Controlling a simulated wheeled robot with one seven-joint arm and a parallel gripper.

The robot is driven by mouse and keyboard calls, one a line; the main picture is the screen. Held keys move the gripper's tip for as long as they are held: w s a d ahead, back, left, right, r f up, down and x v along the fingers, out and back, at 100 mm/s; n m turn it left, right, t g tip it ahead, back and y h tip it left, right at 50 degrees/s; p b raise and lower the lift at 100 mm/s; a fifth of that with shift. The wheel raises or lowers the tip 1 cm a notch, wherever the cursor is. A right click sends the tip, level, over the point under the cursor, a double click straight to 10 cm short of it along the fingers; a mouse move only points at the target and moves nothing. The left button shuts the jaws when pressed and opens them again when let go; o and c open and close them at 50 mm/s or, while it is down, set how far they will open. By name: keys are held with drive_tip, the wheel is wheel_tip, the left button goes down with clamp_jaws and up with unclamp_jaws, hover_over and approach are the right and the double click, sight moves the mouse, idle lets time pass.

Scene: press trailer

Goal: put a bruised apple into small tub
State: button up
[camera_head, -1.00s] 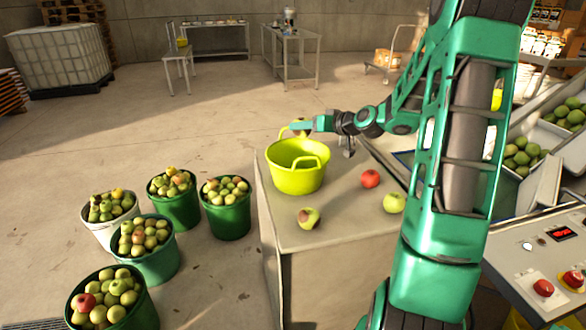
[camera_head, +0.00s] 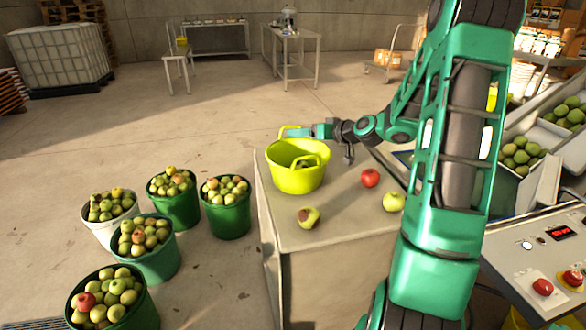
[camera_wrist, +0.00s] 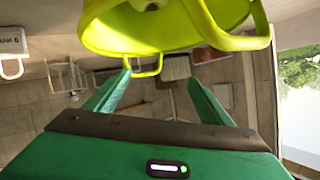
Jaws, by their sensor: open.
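The bruised apple (camera_head: 309,217), yellow-green with a brown patch, lies on the table in front of the tub. The small tub (camera_head: 297,180) is yellow-green with two loop handles and stands upright near the table's left edge. Its rim fills the top of the wrist view (camera_wrist: 165,42). My gripper (camera_head: 298,131) is at the tub's far side, by the far handle. In the wrist view its two green fingers (camera_wrist: 158,85) are spread with nothing between them. Something dark shows inside the tub, but I cannot tell what it is.
A red apple (camera_head: 370,178) and a yellow-green apple (camera_head: 393,202) lie on the table (camera_head: 335,235) right of the tub. Several buckets of apples, one a green bucket (camera_head: 228,218), stand on the floor to the left. A control panel (camera_head: 540,262) is at the right.

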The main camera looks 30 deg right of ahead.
drive_tip(key=shift+s, duration=0.1)
drive_tip(key=v, duration=1)
drive_tip(key=shift+s, duration=0.25)
drive_tip(key=s+a+f+g+h, duration=0.1)
drive_tip(key=s+a+f+g, duration=0.4)
drive_tip(key=s+a+g, duration=0.45)
drive_tip(key=s+a+r+m+g+h, duration=0.1)
drive_tip(key=s+m+g, duration=0.3)
drive_tip(key=s, duration=2.2)
drive_tip(key=shift+m+h, duration=0.4)
drive_tip(key=shift+m, duration=0.2)
drive_tip(key=shift+a+r, duration=0.1)
drive_tip(key=shift+a, duration=0.05)
